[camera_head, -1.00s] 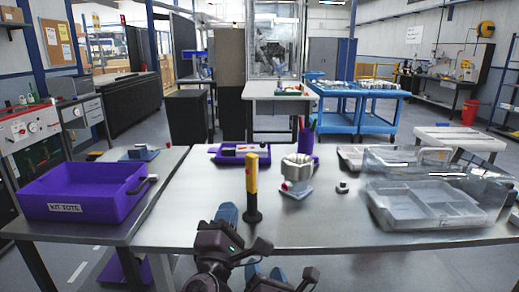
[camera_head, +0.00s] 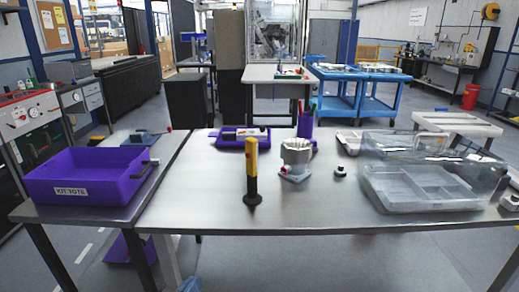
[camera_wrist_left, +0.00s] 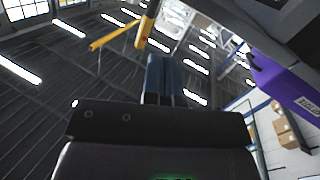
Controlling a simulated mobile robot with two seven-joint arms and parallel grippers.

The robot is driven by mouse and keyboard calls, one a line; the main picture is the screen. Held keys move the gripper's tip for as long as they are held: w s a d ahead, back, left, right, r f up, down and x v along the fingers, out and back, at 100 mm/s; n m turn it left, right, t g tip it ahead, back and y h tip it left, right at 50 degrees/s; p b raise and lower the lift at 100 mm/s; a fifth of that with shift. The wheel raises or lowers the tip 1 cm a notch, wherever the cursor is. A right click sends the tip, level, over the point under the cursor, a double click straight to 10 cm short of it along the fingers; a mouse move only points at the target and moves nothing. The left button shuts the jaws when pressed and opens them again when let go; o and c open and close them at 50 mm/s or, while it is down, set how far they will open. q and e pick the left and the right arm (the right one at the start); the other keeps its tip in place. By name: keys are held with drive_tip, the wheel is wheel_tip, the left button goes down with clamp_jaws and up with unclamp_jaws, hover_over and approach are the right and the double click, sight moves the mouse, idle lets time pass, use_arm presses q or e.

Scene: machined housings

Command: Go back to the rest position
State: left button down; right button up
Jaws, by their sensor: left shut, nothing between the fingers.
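My left gripper (camera_head: 190,286) shows only as a blue fingertip patch at the bottom edge of the head view, below the table's front edge and clear of the things on it. In the left wrist view its two blue fingers (camera_wrist_left: 165,80) lie together, shut, with nothing between them. My right gripper is in neither view. The steel table (camera_head: 330,220) spans the head view. A yellow and black tool (camera_head: 252,172) stands upright on it, with a light grey machined housing (camera_head: 297,158) to its right.
A purple kit tote (camera_head: 85,179) sits on the left table; it also shows in the left wrist view (camera_wrist_left: 285,75). A clear compartment box (camera_head: 425,190) stands at right. A small dark-and-light part (camera_head: 340,172) lies between housing and box. The table's front middle is bare.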

use_arm(q)
drive_tip(key=s+a+f+g+y, duration=0.1)
drive_tip(key=s+a+f+y, duration=0.1)
drive_tip(key=s+a+f, duration=0.2)
drive_tip(key=s+a+f+g+y+p, duration=0.1)
drive_tip(key=s+a+f, duration=0.3)
drive_tip(key=s, duration=0.6)
drive_tip(key=s+a+f+g+y, duration=0.2)
drive_tip(key=s+a+f+g, duration=0.1)
drive_tip(key=s+f, duration=0.3)
drive_tip(key=shift+s+a+f+n+y, duration=0.35)
drive_tip(key=shift+s+a, duration=0.2)
drive_tip(key=shift+a, duration=0.3)
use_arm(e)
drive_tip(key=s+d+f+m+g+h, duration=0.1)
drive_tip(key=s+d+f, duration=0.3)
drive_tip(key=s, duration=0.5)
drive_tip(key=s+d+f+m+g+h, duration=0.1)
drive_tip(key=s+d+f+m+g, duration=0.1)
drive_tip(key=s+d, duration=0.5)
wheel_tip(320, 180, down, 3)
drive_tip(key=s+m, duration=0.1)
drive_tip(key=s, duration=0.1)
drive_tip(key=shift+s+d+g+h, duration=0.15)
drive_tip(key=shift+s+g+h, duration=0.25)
